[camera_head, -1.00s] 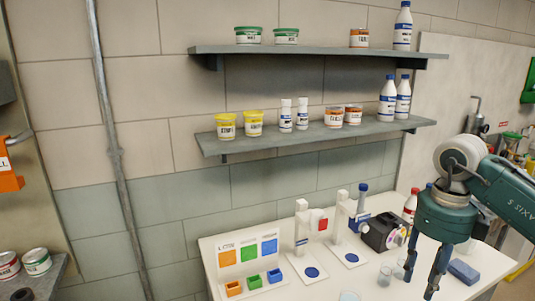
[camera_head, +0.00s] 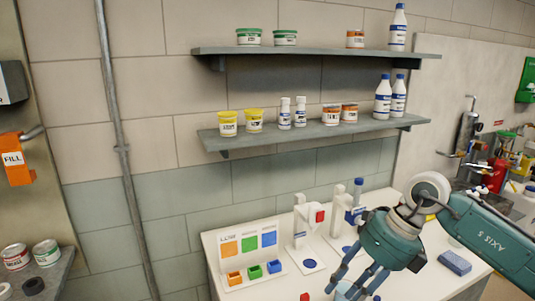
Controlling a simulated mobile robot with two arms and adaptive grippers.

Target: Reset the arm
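My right arm comes in from the right, and my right gripper (camera_head: 350,288) hangs tilted down and left over the white table (camera_head: 222,255). My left gripper is not in view.
Two wall shelves (camera_head: 325,50) hold tubs and bottles. A colour board (camera_head: 248,243) with small bins and white stands (camera_head: 302,230) are left of my gripper. A blue block (camera_head: 455,262) lies right. An orange FILL box (camera_head: 15,160) hangs far left.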

